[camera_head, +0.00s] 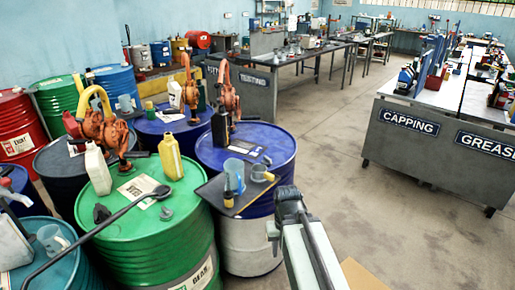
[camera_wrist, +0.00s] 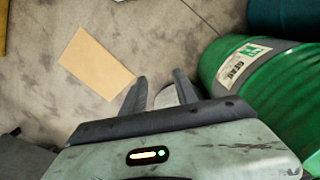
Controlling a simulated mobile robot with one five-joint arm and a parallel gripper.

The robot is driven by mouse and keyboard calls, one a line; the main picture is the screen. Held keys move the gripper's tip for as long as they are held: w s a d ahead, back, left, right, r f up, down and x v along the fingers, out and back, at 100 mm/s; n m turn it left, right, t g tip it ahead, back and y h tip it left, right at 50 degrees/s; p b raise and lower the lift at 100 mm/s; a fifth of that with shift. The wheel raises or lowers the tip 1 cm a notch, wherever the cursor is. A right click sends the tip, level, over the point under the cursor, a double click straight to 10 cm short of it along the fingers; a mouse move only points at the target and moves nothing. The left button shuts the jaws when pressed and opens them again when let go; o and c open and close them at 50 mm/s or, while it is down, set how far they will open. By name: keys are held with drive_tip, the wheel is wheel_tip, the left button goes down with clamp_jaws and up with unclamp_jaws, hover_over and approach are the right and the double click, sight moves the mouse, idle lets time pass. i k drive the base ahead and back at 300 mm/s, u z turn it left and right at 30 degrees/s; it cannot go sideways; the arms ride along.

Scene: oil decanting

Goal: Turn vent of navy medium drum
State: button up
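Dark blue drums stand in the cluster at left in the head view. One has a violet-blue top and white lower half (camera_head: 246,240), one a dark top and navy side (camera_head: 62,182), and one stands behind them (camera_head: 150,133). I cannot tell which is the navy medium drum, and I cannot make out its vent. My gripper (camera_head: 288,208) is right of the blue-and-white drum, apart from its top. In the wrist view, my gripper (camera_wrist: 162,88) has its two fingers apart, with nothing clearly held, above the floor.
A green drum (camera_head: 150,250) stands in front, bearing a ladle (camera_head: 120,212) and bottles. A dark tray (camera_head: 215,193) with mugs sits on the blue-and-white drum. Orange hand pumps (camera_head: 228,95) rise behind. Cardboard (camera_wrist: 96,62) lies on the floor. Floor at right is clear up to the CAPPING bench (camera_head: 400,150).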

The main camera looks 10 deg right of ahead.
sight(267, 161)
drive_tip(key=z, duration=0.05)
drive_tip(key=i, duration=0.8)
drive_tip(key=u, duration=0.05)
drive_tip(key=k, duration=0.5)
drive_tip(key=u, duration=1.4)
drive_tip(key=i, duration=0.25)
